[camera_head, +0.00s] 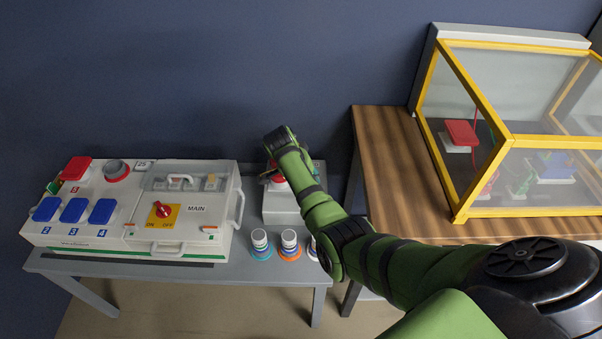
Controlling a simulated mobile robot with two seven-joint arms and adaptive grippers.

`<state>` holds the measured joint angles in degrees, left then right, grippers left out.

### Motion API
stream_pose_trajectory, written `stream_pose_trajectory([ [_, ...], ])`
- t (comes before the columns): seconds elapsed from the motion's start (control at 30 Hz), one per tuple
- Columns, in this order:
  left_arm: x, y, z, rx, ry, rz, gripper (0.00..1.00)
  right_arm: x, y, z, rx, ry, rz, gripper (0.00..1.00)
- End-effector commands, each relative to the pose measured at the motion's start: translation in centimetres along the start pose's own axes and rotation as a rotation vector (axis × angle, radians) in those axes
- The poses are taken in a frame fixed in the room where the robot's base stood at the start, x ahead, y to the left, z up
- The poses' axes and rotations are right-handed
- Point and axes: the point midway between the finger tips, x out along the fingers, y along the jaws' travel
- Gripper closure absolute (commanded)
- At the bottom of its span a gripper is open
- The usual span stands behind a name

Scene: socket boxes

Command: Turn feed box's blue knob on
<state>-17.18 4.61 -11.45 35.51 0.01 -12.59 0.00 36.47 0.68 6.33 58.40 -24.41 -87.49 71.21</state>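A small light grey box (281,206) stands on the grey table, right of a larger white box. My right arm reaches over it from the right. My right gripper (271,174) is at its top, beside or over a red part (278,179). My wrist and forearm hide much of this box's top, and I cannot tell whether the fingers are open or touching anything. No blue knob shows on the visible part of this box. The large white box (120,242) has a red MAIN switch (162,209) on a yellow plate and several blue socket covers (74,210). My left gripper is not in view.
Several plugs with coloured rings, one with a blue ring (260,244) and one with an orange ring (289,245), stand at the table's (275,274) front. At right, a wooden table (385,150) bears a yellow-framed clear enclosure (461,197). A dark blue wall is behind.

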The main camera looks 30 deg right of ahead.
Motion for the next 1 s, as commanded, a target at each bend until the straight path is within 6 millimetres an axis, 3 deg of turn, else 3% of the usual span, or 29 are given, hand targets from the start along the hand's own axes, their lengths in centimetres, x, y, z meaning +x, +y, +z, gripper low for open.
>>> stream_pose_trajectory([
  [0.2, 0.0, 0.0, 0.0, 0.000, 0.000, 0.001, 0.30, -4.1, -0.1, 0.1, 0.000, 0.000, -0.002, 0.56],
  [0.37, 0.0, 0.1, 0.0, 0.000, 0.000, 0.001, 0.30, -5.6, 0.0, 0.0, 0.000, 0.001, 0.002, 0.56],
  [1.0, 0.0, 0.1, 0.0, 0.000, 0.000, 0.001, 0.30, -5.7, 0.3, 0.1, -0.010, 0.000, 0.002, 0.56],
])
